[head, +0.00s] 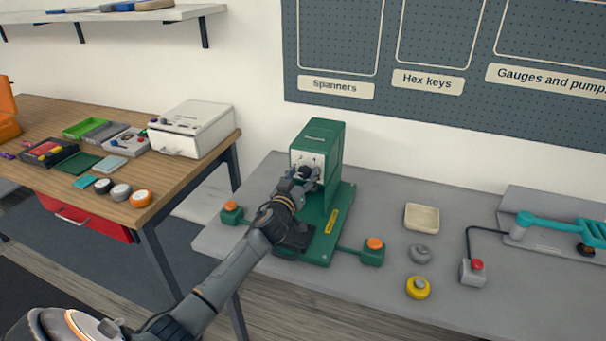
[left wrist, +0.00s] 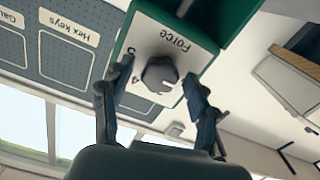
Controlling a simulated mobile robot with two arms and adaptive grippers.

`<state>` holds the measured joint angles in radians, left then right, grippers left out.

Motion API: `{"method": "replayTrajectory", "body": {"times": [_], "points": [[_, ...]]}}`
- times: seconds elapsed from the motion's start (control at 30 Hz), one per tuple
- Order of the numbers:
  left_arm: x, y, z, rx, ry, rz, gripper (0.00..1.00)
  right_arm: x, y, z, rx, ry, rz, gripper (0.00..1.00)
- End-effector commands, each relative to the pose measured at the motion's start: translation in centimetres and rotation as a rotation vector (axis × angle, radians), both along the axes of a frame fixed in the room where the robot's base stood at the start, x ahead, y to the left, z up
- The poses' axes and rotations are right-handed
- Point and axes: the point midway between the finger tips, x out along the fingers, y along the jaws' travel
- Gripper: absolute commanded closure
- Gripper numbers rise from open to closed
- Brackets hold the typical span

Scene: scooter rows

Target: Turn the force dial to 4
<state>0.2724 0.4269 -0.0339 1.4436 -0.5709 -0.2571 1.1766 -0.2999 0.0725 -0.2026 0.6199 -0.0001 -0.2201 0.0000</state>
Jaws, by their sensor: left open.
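The green press (head: 321,140) stands on the grey bench with a white front plate. The force dial (left wrist: 159,74) is a dark grey knob on that plate, with the word Force printed beside it. A pale mark shows on the knob's lower right in the left wrist view. A 4 and another numeral, partly hidden, are printed to the knob's left. My left gripper (head: 304,180) is open in front of the plate. In the left wrist view its fingers (left wrist: 157,76) stand on either side of the dial; I cannot tell whether they touch it. My right gripper is out of view.
Orange buttons on green boxes (head: 372,251) flank the press. A wooden table (head: 185,178) stands left.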

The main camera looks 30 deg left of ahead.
Motion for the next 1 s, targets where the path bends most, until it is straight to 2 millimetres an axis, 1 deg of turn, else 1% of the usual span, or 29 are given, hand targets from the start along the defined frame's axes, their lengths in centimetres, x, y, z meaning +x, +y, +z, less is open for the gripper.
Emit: {"method": "replayTrajectory", "body": {"times": [0.27, 0.37, 0.4, 0.53, 0.57, 0.77, 1.0], "points": [[0.13, -0.01, -0.01, 0.000, 0.000, -0.001, 0.40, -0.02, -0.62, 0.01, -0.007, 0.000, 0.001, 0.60], [0.12, -0.02, -0.01, 0.000, 0.000, -0.001, 0.59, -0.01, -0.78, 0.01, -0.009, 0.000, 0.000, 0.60], [0.12, -0.02, -0.01, 0.000, 0.000, -0.001, 0.67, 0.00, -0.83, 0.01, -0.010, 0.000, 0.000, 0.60], [0.11, -0.01, -0.01, 0.000, 0.000, -0.001, 0.93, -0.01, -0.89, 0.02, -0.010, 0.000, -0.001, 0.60], [0.11, -0.01, -0.02, 0.000, 0.000, -0.001, 0.95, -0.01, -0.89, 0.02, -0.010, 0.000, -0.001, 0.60], [0.11, -0.01, -0.01, 0.011, 0.003, 0.000, 0.95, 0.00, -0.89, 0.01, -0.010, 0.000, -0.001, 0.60], [0.12, -0.03, 0.00, 0.097, 0.023, -0.001, 0.95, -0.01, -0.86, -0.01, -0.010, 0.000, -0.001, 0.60]]}}
